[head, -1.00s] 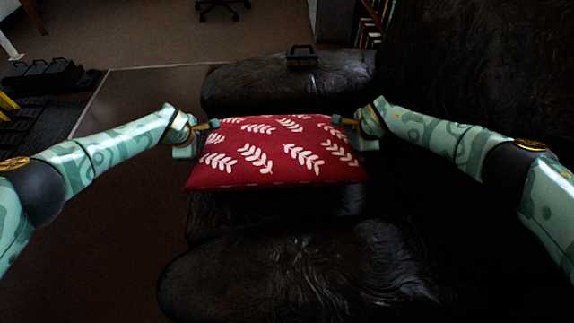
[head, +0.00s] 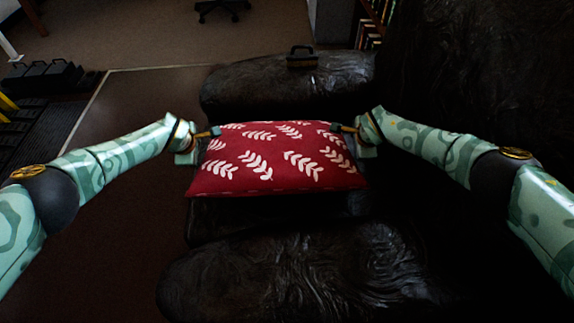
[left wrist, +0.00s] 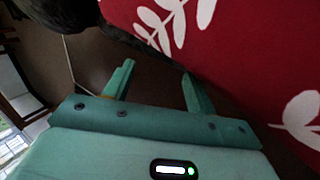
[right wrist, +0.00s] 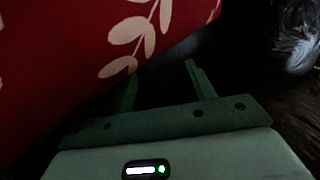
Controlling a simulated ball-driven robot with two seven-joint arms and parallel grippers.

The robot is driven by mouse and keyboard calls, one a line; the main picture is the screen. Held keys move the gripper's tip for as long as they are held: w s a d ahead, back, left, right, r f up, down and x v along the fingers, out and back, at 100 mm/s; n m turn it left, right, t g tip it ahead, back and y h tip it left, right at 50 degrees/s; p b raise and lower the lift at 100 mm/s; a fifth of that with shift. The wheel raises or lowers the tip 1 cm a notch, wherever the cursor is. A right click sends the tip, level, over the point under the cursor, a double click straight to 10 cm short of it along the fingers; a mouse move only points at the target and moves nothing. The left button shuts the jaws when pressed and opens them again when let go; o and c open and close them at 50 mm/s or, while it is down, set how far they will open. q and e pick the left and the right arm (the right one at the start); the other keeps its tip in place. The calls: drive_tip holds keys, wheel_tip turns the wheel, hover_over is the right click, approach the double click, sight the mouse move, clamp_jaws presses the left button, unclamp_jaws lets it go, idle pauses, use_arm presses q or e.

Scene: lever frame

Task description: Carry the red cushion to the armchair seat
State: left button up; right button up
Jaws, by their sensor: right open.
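The red cushion (head: 262,172) with white leaf sprigs lies flat over the seat of the dark armchair (head: 208,218), between its two armrests. I cannot tell how closely its underside touches the seat. My left gripper (head: 213,132) is at the cushion's far left corner. In the left wrist view its two fingers (left wrist: 158,85) stand apart with nothing between them, and the cushion (left wrist: 235,50) is beyond them. My right gripper (head: 341,128) is at the far right corner. In the right wrist view its fingers (right wrist: 160,85) are apart and empty, beside the cushion (right wrist: 70,60).
The near armrest (head: 290,275) and far armrest (head: 240,88) bound the seat. A small dark box with a handle (head: 301,58) stands on the far armrest. The backrest (head: 470,80) rises at right. Open floor (head: 125,235) lies at left, with dark cases (head: 45,75) beyond.

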use_arm(q)
drive_tip(key=o, duration=0.5)
drive_tip(key=shift+a+r, duration=0.1)
drive_tip(key=shift+a, duration=0.9)
use_arm(e)
drive_tip(key=shift+d+r, duration=0.1)
drive_tip(key=shift+d, duration=0.9)
drive_tip(key=o, duration=0.4)
drive_tip(key=shift+o, duration=0.5)
use_arm(q)
drive_tip(key=shift+a, duration=0.1)
use_arm(e)
drive_tip(key=shift+d, duration=0.1)
use_arm(q)
drive_tip(key=o, duration=0.4)
